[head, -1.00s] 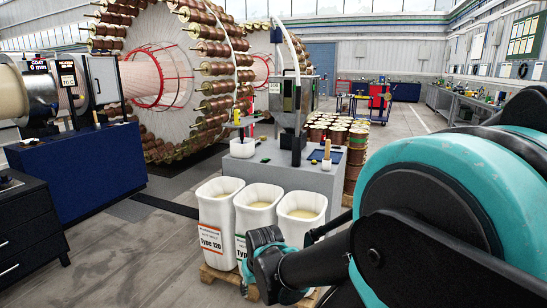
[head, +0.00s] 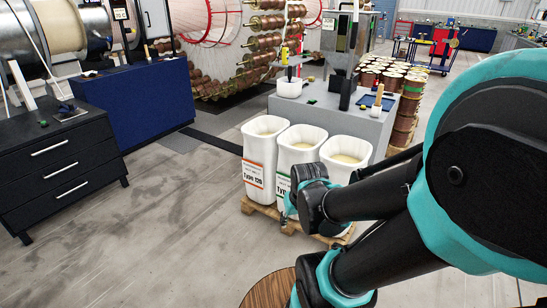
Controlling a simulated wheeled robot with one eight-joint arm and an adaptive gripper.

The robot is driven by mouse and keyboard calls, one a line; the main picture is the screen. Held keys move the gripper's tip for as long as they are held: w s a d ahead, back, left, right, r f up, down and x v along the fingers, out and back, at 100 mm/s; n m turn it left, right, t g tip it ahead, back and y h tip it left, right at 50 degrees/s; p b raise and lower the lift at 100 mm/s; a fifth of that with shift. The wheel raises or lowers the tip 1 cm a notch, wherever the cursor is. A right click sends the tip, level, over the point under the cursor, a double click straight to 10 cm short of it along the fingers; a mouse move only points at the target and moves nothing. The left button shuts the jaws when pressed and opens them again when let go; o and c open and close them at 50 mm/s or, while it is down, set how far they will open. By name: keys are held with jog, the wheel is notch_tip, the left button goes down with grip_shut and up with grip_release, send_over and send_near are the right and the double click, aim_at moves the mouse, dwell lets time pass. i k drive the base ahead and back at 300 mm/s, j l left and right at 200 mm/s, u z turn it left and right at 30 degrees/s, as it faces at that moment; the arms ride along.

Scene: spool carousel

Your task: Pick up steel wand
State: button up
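I cannot make out a steel wand for certain in this view. A grey bench (head: 345,118) stands beyond my arm. It bears a white bowl (head: 289,88), a dark upright machine (head: 342,50) and a blue tray (head: 372,103) with a tan-handled tool (head: 379,94) standing at it. My arm is folded across the right side and hides part of the bins and floor. I see its teal and black links, but no gripper fingers.
White bins (head: 262,158) of pale material stand on a wooden pallet (head: 262,207) before the bench. A black drawer cabinet (head: 62,165) and a blue cabinet (head: 140,107) stand left. A round wooden top (head: 268,290) shows at the bottom. The grey floor (head: 160,235) between is open.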

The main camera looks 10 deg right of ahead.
aim_at(354, 25)
jog(key=i+j+u, duration=0.1)
jog(key=i+u, duration=0.25)
jog(key=i, duration=0.45)
jog(key=i+z, duration=0.2)
jog(key=i, duration=0.25)
jog(key=i+j+z, duration=0.2)
jog(key=i, duration=0.25)
